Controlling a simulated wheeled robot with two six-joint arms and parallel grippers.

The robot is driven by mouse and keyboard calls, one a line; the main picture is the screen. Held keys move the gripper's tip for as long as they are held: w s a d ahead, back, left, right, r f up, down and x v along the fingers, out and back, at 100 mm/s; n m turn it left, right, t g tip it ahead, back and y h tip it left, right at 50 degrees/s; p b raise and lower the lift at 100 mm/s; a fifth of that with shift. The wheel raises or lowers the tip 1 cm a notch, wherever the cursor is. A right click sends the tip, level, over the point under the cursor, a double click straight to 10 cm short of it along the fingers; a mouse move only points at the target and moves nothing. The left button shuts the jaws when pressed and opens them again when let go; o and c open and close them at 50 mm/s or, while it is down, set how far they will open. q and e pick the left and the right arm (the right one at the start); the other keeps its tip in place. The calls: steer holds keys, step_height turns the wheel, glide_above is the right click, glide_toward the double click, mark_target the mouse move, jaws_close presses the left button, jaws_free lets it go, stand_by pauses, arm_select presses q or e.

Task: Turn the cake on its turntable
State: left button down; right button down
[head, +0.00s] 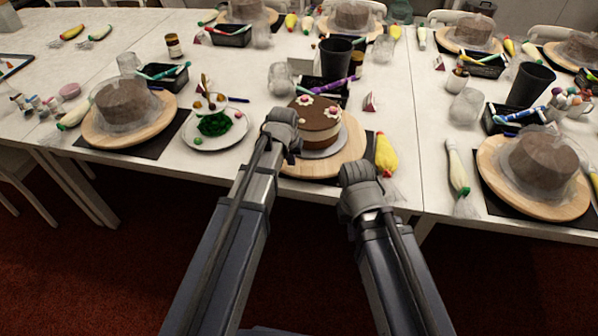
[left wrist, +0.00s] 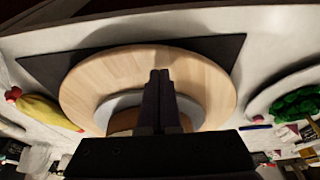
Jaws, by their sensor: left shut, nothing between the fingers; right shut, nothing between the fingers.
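The cake (head: 318,118) is round, with a chocolate top, a pale band and pink-and-white flowers on top. It stands on a grey board (head: 330,150) on the round wooden turntable (head: 345,163) at the table's near edge. My left gripper (head: 283,128) is shut and empty, at the left side of the cake and over the turntable's left part. In the left wrist view its closed fingers (left wrist: 160,85) reach over the wooden turntable (left wrist: 210,75), with part of the cake below them; contact cannot be told. My right gripper (head: 354,172) is shut and empty at the turntable's near right edge.
A plate with green frosting (head: 215,125) lies left of the turntable. A yellow piping bag (head: 386,152) lies to its right. A black tray (head: 325,92) and black cup (head: 335,58) stand behind the cake. Other wrapped cakes stand left (head: 122,103) and right (head: 545,158).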

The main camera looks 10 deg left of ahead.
mark_target(332, 168)
arm_select(q)
steer(key=shift+f, duration=0.15)
steer(key=shift+f+b, duration=0.5)
steer(key=shift+b, duration=0.15)
steer(key=shift+d+r, duration=0.1)
steer(key=shift+r, duration=0.1)
steer(key=shift+s+d, duration=0.2)
steer(key=shift+d, duration=3)
steer(key=d, duration=0.2)
steer(key=w+d, duration=0.1)
steer(key=d, duration=0.1)
steer(key=w+d, duration=0.1)
steer(key=d, duration=0.1)
steer(key=shift+d, duration=0.15)
